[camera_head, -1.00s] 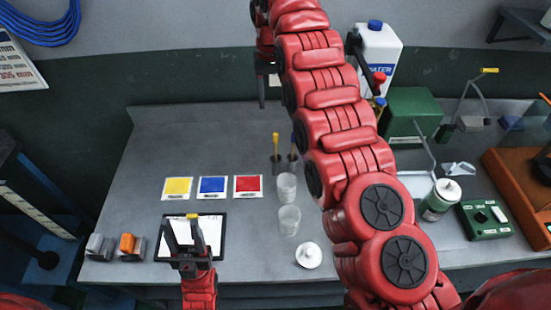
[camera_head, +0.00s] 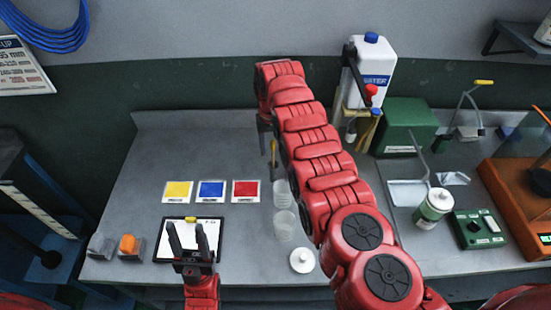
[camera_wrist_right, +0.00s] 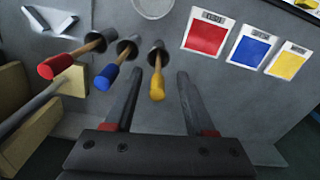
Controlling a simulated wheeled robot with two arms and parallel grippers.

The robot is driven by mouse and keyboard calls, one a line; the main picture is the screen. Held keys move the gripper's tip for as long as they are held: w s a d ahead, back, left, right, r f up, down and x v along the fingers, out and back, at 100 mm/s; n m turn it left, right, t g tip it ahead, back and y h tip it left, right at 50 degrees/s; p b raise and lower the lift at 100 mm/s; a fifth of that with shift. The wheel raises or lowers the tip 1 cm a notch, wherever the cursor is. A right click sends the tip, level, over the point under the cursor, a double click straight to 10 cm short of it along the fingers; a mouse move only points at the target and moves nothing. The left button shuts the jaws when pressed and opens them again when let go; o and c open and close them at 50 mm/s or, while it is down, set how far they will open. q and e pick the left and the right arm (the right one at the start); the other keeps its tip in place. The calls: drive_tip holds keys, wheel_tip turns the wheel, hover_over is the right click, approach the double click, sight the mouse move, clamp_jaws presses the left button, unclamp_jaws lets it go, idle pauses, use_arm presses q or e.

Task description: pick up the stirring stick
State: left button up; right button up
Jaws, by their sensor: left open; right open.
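Three stirring sticks stand in dark holders in the right wrist view: one with a red handle (camera_wrist_right: 57,66), one with a blue handle (camera_wrist_right: 106,77) and one with a yellow handle (camera_wrist_right: 157,87). My right gripper (camera_wrist_right: 160,73) is open, and the yellow handle shows between its two fingers; I cannot tell how far it is from them in depth. In the head view the yellow stick (camera_head: 274,152) stands just below my right gripper (camera_head: 266,132), while my arm hides the other sticks.
Yellow, blue and red cards (camera_head: 245,191) lie left of two clear cups (camera_head: 284,225). A white round lid (camera_head: 302,260) lies in front. A water jug (camera_head: 376,65) and a green box (camera_head: 406,125) stand at the back right. The back left of the table is clear.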

sight(273, 161)
drive_tip(key=shift+s+d+f, duration=0.1)
drive_tip(key=shift+d+f, duration=0.05)
drive_tip(key=shift+f, duration=0.4)
drive_tip(key=shift+s+d+f, duration=0.1)
drive_tip(key=shift+d+f, duration=0.05)
drive_tip(key=shift+f, duration=0.4)
drive_tip(key=shift+w+a+f, duration=0.15)
drive_tip(key=shift+w+f, duration=0.05)
drive_tip(key=shift+a+r, duration=0.1)
drive_tip(key=c, duration=0.4)
drive_tip(key=shift+s, duration=0.1)
clamp_jaws()
